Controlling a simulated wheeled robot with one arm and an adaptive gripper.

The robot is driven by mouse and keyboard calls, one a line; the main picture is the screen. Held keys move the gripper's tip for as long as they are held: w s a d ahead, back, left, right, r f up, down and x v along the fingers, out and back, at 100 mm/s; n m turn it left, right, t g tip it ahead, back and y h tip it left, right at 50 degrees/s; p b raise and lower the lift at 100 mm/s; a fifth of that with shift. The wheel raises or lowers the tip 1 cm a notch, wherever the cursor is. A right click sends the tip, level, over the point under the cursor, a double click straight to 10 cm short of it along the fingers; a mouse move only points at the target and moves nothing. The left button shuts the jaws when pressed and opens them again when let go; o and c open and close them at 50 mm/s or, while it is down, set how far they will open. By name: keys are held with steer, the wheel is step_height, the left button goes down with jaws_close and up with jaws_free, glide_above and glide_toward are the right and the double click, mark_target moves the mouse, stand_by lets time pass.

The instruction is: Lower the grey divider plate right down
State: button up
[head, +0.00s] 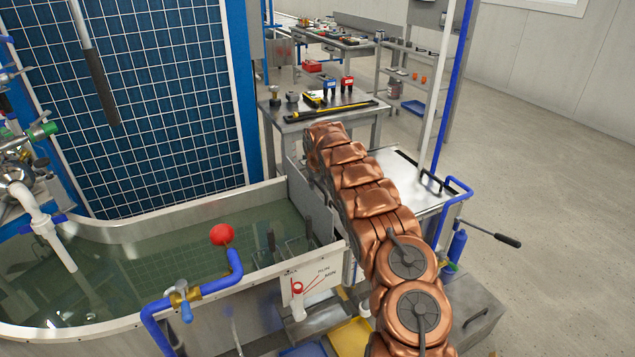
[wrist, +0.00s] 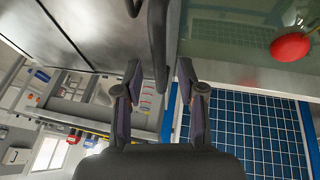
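The grey divider plate (head: 296,188) stands upright at the right end of the water tank in the head view, partly hidden by my arm. In the wrist view a dark bar-shaped handle (wrist: 157,45) runs down between the two fingers of my gripper (wrist: 159,76). The fingers are open, with a visible gap on each side of the handle. I cannot tell how firmly the handle belongs to the plate. In the head view my gripper is hidden behind my copper-coloured arm. How far down the plate sits is not clear.
A metal cover (head: 405,180) with a dark handle lies right of my arm. A small tool table (head: 350,112) stands behind. Floor at right is clear.

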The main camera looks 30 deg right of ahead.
mark_target(318, 215)
jaws_close()
stand_by(0.5)
step_height(318, 215, down, 15)
steer(key=b, duration=0.6)
steer(key=shift+f, duration=0.2)
steer(key=shift+a, duration=0.1)
steer(key=shift+c, duration=1.2)
jaws_free()
steer(key=shift+f, duration=0.15)
steer(key=shift+o, duration=1.3)
steer(key=shift+r, duration=0.2)
